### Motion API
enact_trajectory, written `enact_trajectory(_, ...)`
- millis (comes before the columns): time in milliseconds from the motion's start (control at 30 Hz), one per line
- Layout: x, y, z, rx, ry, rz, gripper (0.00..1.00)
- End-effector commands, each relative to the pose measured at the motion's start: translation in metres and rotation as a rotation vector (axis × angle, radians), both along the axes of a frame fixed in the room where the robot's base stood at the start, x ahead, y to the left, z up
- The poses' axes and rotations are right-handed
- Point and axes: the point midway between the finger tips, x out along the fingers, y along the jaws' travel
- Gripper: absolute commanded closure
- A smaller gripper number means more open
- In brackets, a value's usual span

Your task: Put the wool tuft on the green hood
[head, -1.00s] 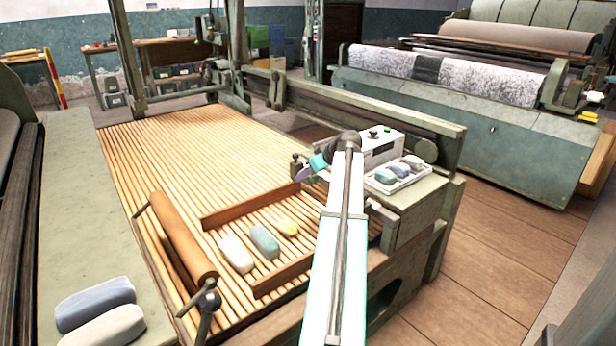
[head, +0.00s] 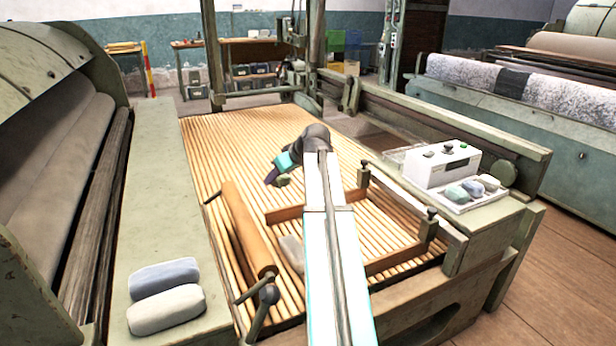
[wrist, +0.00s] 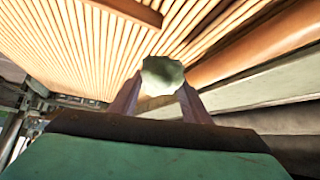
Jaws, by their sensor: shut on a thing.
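My gripper (head: 274,177), with purple fingers, is shut on a pale grey-green wool tuft (head: 283,180). It holds the tuft over the lattice of wooden slats, beyond the wooden roller. In the wrist view the tuft (wrist: 162,74) sits between both fingertips (wrist: 158,92), with slats behind it. A large curved green hood (head: 45,45) covers the machine at the far left of the head view, well apart from my gripper. A flat green ledge (head: 155,225) runs beside it.
A blue-grey tuft (head: 164,278) and a paler tuft (head: 166,309) lie on the ledge's near end. Another tuft (head: 291,252) is partly hidden by my arm. A tray (head: 490,203) with several tufts stands right.

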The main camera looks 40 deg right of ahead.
Motion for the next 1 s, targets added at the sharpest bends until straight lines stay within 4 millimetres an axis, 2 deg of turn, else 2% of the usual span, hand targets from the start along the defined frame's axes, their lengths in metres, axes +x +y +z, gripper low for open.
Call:
enact_trajectory(33, 0.006, 0.020, 0.003, -0.002, 0.000, 0.016, 0.78)
enact_trajectory(200, 0.023, 0.075, 0.012, -0.003, -0.001, 0.057, 0.78)
enact_trajectory(500, 0.042, 0.172, 0.027, -0.003, -0.004, 0.126, 0.78)
enact_trajectory(733, 0.047, 0.247, 0.039, -0.003, -0.009, 0.179, 0.78)
enact_trajectory(1000, 0.043, 0.332, 0.051, 0.000, -0.019, 0.241, 0.78)
